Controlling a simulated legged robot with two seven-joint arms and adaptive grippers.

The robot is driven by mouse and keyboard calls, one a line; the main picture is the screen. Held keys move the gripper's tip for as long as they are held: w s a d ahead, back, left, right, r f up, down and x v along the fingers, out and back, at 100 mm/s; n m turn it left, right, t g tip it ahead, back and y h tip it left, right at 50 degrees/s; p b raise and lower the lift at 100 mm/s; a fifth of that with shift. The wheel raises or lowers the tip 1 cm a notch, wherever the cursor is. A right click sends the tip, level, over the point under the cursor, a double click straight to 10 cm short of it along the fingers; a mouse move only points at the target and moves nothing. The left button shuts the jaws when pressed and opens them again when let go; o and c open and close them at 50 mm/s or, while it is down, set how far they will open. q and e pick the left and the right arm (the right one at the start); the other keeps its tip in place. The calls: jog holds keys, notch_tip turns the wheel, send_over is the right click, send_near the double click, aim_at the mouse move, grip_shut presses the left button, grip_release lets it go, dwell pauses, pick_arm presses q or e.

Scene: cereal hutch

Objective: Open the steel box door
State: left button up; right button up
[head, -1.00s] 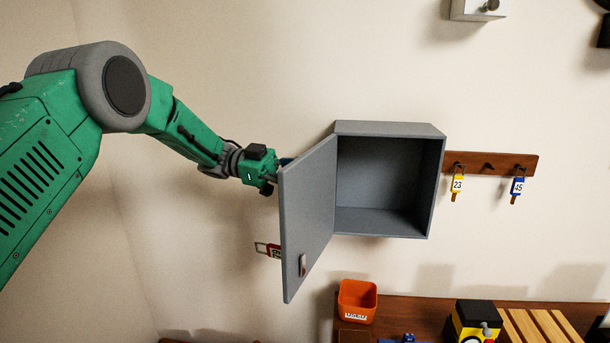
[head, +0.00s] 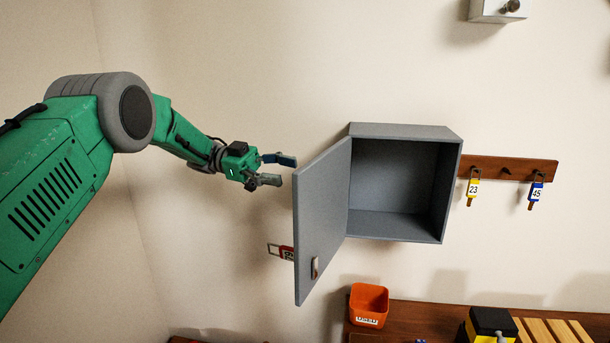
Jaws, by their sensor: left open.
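The grey steel box (head: 402,131) is on the wall, and its inside shows and looks empty. Its door (head: 322,215) stands open, swung out to the left, with a small latch handle (head: 315,267) near the lower free edge. My left gripper (head: 287,170) is open and empty, just left of the door's upper free edge, with its fingers pointing right toward the door. A small gap shows between the fingertips and the door in the picture. My right gripper is not in view.
A red padlock tag (head: 287,252) is partly behind the door. An orange bin (head: 369,304) stands on the shelf below.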

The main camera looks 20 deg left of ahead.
pick_arm(q)
jog(key=a, duration=0.4)
jog(key=shift+w+a+f, duration=0.1)
jog(key=shift+w+a, duration=0.05)
jog(key=shift+a, duration=0.2)
jog(key=shift+d, duration=0.1)
jog(key=shift+d, duration=0.1)
